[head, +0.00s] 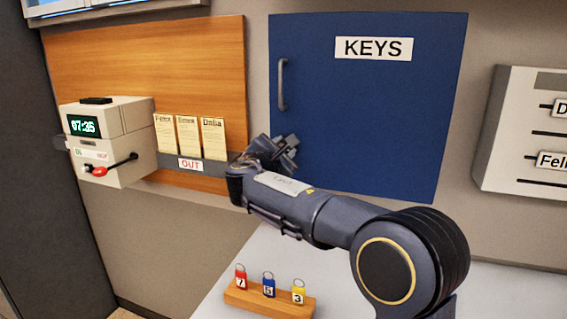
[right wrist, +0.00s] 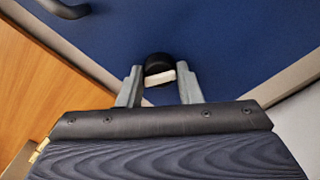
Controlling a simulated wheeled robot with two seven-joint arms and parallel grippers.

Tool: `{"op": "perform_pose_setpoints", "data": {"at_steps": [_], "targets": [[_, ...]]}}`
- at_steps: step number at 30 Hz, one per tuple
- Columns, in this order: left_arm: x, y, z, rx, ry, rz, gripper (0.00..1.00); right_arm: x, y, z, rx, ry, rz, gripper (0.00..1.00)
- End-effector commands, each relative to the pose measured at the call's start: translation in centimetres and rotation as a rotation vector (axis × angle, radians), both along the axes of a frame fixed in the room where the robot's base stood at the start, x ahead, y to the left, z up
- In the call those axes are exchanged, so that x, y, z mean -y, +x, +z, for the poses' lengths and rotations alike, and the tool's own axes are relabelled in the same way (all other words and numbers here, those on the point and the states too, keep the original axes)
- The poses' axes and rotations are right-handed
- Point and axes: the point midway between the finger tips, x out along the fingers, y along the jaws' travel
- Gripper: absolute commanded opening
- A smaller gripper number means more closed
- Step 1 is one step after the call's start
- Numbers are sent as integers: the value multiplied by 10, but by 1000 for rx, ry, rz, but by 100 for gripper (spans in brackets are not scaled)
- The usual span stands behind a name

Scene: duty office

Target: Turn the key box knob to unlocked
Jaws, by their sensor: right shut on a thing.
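The blue key box (head: 370,95), labelled KEYS, is on the wall in the head view with its door shut. A vertical grey handle (head: 282,85) is at the door's left side; part of it shows in the right wrist view (right wrist: 65,8). My right gripper (head: 288,148) is at the door's lower left corner. In the right wrist view it is shut on the round black knob (right wrist: 158,63), one finger on each side. A white bar on the knob lies nearly level, slightly tilted. The arm hides the knob in the head view. I see no lock markings. My left gripper is out of view.
A time clock (head: 113,125) with a red-tipped lever stands at left, beside a card rack (head: 215,167) marked OUT. Below, a wooden block (head: 268,301) with red, blue and yellow key tags sits on the pale desk (head: 500,300). A white board (head: 520,130) hangs at right.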

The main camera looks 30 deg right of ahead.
Motion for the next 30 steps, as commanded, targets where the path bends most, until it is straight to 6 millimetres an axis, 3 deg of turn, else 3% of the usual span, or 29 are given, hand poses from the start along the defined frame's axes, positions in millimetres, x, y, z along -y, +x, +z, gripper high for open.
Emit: {"op": "perform_pose_setpoints", "data": {"at_steps": [1,12,30], "targets": [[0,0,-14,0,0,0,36,0,0,-7,35,30,0,9],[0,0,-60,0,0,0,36,0,0,-6,303,258,0,9],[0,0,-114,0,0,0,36,0,0,-4,703,601,0,9]]}}
